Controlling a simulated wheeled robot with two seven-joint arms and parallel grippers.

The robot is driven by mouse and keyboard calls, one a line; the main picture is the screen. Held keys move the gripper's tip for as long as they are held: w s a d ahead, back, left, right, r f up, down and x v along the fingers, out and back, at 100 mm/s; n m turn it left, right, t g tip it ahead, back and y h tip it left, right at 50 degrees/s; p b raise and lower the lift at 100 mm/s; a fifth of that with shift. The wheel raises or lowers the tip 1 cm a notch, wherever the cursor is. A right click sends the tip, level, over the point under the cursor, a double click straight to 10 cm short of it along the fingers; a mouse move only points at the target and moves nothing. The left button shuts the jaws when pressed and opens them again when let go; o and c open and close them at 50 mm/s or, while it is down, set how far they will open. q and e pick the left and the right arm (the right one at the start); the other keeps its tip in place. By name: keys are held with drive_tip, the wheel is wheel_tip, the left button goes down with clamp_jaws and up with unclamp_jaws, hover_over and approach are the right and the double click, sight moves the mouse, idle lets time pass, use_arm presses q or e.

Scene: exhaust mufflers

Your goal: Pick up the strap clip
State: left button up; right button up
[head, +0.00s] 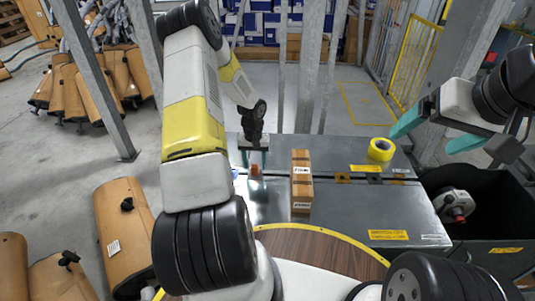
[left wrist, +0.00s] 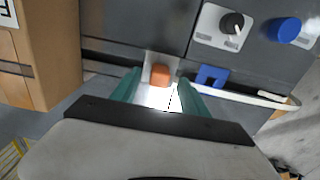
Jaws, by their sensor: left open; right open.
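A small orange piece (head: 255,170), which looks like the strap clip, sits on the grey metal worktop just below my left gripper (head: 254,160). In the left wrist view the orange piece (left wrist: 160,75) shows between the two teal fingertips, with a gap on each side. My left gripper points down, open and empty; I cannot tell how far its tips are above the worktop. My right gripper (head: 421,142) is open and empty, raised at the right, far from the piece.
A cardboard box (head: 301,187) stands right of the orange piece. A blue bracket-like part (left wrist: 211,75), a black knob (left wrist: 232,24) and a blue cap (left wrist: 287,30) are near it. Yellow tape (head: 381,149) lies farther right. A black bin (head: 480,215) stands at the right.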

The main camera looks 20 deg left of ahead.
use_arm(q)
wheel_tip(320, 180, down, 2)
drive_tip(key=shift+f, duration=0.2)
clamp_jaws()
drive_tip(key=shift+r, duration=0.15)
